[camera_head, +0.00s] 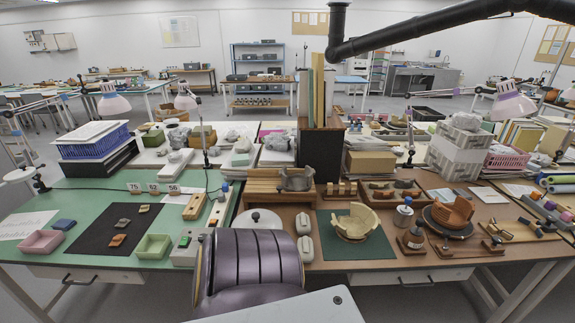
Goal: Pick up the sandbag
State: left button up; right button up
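Two small, pale, rounded, pillow-like objects lie one behind the other in the middle of the bench: a rear one (303,223) and a front one (305,249). They look most like sandbags, but at this size I cannot tell for sure. They lie left of a green mat (345,251) that bears a cream, partly built pot (354,222) with a broken rim. My purple and grey arm or body parts fill the bottom middle, close to the front pale object in the picture. Neither gripper shows, so nothing is seen held.
A wooden tray (254,199) with a grey ring (297,180) stands behind the pale objects. A reddish pot (454,213) sits on a dark round stand at right. A black mat (92,241) with sherds and a pink tray (41,242) lie at left. A dark upright box (321,155) stands behind.

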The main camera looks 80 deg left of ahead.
aim_at(304, 244)
jog(key=u, duration=2.25)
